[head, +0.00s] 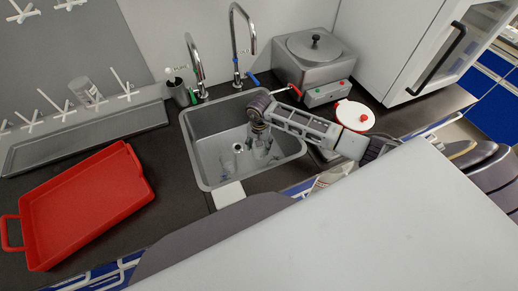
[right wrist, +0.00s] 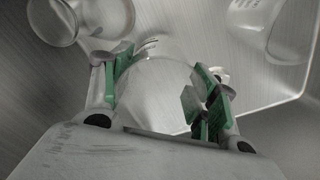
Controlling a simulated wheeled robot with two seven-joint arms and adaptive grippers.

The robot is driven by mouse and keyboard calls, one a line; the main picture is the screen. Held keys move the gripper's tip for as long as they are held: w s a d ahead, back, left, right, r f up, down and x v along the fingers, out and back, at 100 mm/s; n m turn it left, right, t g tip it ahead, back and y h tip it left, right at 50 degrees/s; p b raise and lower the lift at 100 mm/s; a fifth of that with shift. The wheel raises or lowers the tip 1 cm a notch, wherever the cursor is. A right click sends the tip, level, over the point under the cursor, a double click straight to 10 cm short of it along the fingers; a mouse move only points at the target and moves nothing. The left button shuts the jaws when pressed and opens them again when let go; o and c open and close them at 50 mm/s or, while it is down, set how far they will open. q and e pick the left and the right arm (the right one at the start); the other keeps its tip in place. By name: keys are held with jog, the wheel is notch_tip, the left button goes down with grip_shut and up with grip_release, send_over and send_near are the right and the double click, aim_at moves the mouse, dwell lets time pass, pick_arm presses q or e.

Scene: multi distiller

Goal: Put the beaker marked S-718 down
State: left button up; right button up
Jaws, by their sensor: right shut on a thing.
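My right gripper (head: 262,136) reaches down into the steel sink (head: 212,180). In the right wrist view its green-padded fingers (right wrist: 162,90) are shut on a clear glass beaker (right wrist: 160,72), which shows round between them. The held beaker (head: 262,150) also shows under the gripper in the head view, inside the sink outline. I cannot read a mark on it, nor tell whether it touches the sink floor. Other clear glassware (head: 228,167) stands in the sink to its left. My left gripper is not in view.
Two taps (head: 236,50) stand behind the sink. A steel bath (head: 312,62) and a white-lidded pot (head: 354,115) are at the right. A red tray (head: 80,208) lies on the left counter. In the wrist view, glassware (right wrist: 85,18) is close at upper left, with another piece (right wrist: 272,28) at upper right.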

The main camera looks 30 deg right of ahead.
jog(key=shift+f, duration=1.4)
jog(key=shift+f, duration=0.1)
jog(key=o, duration=1.1)
jog(key=shift+o, duration=0.2)
